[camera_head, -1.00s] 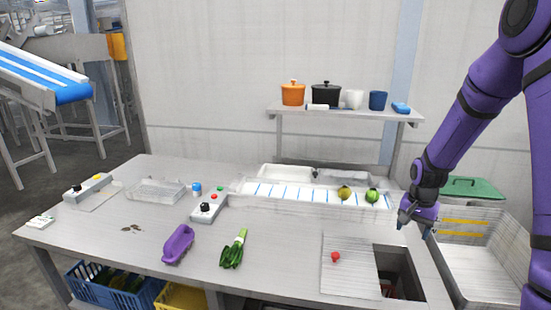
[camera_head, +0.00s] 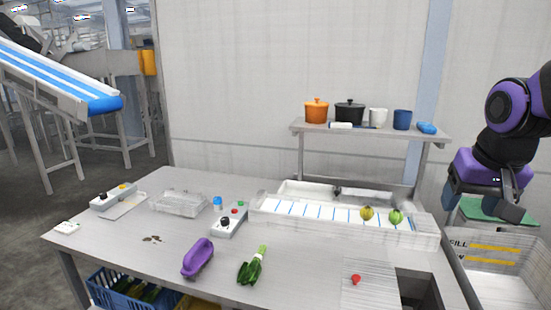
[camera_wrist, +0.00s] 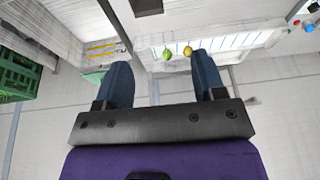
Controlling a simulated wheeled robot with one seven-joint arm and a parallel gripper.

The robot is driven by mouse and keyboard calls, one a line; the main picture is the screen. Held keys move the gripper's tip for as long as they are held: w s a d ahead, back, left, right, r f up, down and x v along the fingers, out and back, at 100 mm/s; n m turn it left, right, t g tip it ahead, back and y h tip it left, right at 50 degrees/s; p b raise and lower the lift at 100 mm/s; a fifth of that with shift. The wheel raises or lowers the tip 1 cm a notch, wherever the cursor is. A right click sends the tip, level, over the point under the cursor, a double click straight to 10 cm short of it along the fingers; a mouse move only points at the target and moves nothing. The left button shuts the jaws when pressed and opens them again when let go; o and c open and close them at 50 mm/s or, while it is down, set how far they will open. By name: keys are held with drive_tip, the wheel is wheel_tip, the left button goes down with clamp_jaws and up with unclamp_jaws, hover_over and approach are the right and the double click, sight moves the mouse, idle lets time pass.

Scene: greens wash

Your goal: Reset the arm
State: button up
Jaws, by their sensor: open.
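My arm is raised at the right edge of the head view, its purple and black links folded up. My gripper (camera_head: 485,205) hangs beside the right end of the table, above the bin and in front of the green crate. In the wrist view my gripper (camera_wrist: 165,82) shows two dark blue-grey fingers spread wide with nothing between them. It is open and empty, apart from every object. The grey table (camera_head: 150,265) lies to its left.
A white wash trough (camera_head: 300,208) holds two round green and yellow vegetables (camera_head: 367,214). A purple eggplant-like item (camera_head: 198,258), green vegetables (camera_head: 250,268) and a red item (camera_head: 355,280) lie on the table. A shelf (camera_head: 375,133) carries pots and cups. A green crate (camera_head: 490,209) and a bin (camera_head: 500,265) stand right.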

drive_tip(key=s+a+r+n, duration=0.1)
drive_tip(key=s, duration=0.4)
drive_tip(key=s+a+r+n+t, duration=0.1)
drive_tip(key=s+a+r, duration=0.1)
drive_tip(key=s, duration=0.4)
drive_tip(key=shift+s+r+n+t+y, duration=0.25)
drive_tip(key=shift+s+n+t+y, duration=0.05)
drive_tip(key=shift+n, duration=0.1)
idle(1.0)
